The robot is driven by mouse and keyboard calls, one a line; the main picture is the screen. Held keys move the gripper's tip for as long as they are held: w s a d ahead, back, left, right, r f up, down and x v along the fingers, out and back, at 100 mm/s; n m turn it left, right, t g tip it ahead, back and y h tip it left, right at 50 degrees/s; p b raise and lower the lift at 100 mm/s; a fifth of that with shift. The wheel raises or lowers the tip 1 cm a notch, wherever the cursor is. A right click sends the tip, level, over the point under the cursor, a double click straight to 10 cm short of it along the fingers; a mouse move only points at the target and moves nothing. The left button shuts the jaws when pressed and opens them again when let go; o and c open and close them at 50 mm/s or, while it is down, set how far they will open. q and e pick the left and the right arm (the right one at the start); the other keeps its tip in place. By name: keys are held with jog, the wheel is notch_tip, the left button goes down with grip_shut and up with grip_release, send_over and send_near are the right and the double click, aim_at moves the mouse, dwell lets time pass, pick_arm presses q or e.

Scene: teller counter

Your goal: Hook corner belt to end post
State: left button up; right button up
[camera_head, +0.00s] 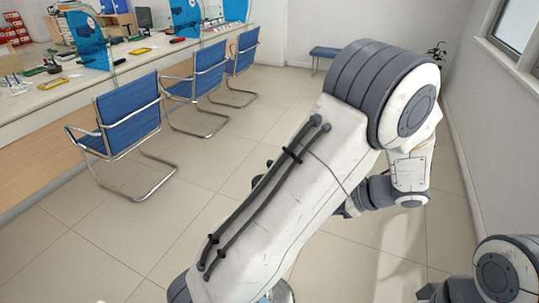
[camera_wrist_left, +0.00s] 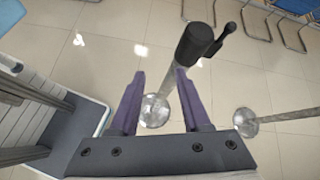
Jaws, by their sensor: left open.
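My left gripper (camera_wrist_left: 160,74) shows in the left wrist view with its two purple fingers apart and nothing held between them. A metal post with a black head (camera_wrist_left: 194,42) stands just past the right fingertip. A dark piece juts from the head toward the upper right. Its round shiny base (camera_wrist_left: 155,111) shows on the floor between the fingers. A second post (camera_wrist_left: 285,116) enters from the right, with its round base (camera_wrist_left: 246,122) on the floor. Its head is out of frame. I cannot tell which is the end post. No stretched belt shows. In the head view my arm hides the work area.
Blue chairs (camera_head: 129,115) line the teller counter (camera_head: 75,88) at the left of the head view. A blue bench (camera_head: 323,52) stands by the back wall. Tiled floor (camera_head: 110,235) is clear between the chairs and my arm.

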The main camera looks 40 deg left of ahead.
pick_arm(q)
jog(key=w+a+f+m+t+y+p, duration=0.1)
jog(key=w+a+f+m+y, duration=0.3)
jog(key=a, duration=0.3)
jog(key=w+a+f+m+y+p, duration=0.1)
jog(key=w+a+f+y, duration=0.15)
jog(key=w+a, duration=0.35)
jog(key=a+y+p, duration=0.1)
jog(key=a+p, duration=0.3)
jog(key=a, duration=0.6)
jog(key=shift+s+a+r+m+t, duration=0.2)
jog(key=shift+a+r+m+t, duration=0.1)
jog(key=shift+a+r, duration=0.05)
grip_shut()
jog(key=shift+w+r, duration=0.1)
jog(key=shift+r, duration=0.05)
